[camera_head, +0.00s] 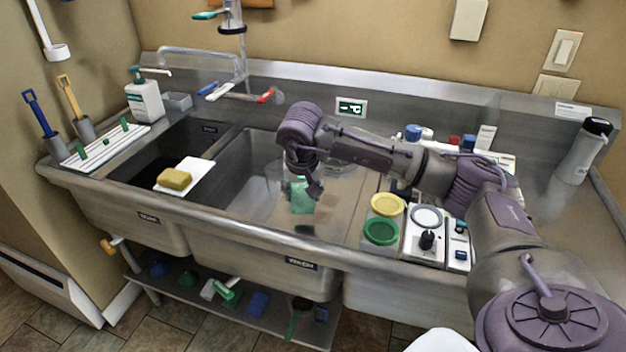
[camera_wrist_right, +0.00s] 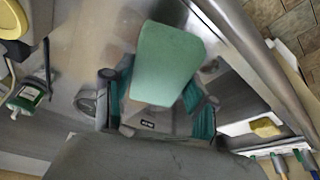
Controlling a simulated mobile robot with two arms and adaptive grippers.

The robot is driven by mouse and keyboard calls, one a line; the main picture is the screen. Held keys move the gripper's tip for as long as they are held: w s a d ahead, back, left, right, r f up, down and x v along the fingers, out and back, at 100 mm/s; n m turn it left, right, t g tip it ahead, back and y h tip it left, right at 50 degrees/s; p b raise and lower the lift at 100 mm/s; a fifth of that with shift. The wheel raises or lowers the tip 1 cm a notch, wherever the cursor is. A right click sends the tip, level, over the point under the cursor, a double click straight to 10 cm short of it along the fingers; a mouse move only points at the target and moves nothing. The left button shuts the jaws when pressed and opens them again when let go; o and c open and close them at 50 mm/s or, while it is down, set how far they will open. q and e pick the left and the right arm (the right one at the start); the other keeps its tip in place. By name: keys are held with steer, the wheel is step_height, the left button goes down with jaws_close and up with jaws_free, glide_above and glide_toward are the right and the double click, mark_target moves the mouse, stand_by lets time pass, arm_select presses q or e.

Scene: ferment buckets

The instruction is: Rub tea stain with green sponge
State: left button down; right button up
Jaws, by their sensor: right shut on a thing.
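The green sponge (camera_head: 301,196) hangs below my right gripper (camera_head: 312,186), over the steel surface to the right of the middle basin. In the right wrist view the sponge (camera_wrist_right: 167,66) is a pale green block between the teal fingers, which are shut on it. I cannot tell whether its underside touches the steel. Faint brownish discolouration (camera_head: 336,202) shows on the steel beside the sponge; I cannot tell its exact outline or whether it is the tea stain. My left gripper is out of view.
A yellow sponge (camera_head: 174,179) rests on a white board (camera_head: 199,178) across the left basin. Yellow (camera_head: 387,204) and green (camera_head: 381,231) round lids and a white device (camera_head: 426,237) stand close to the right. A faucet (camera_head: 205,55) is behind. A grey bottle (camera_head: 583,150) stands far right.

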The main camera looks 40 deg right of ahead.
steer(key=shift+d+r+p, duration=0.1)
steer(key=shift+r+p, duration=0.35)
steer(key=shift+r, duration=0.6)
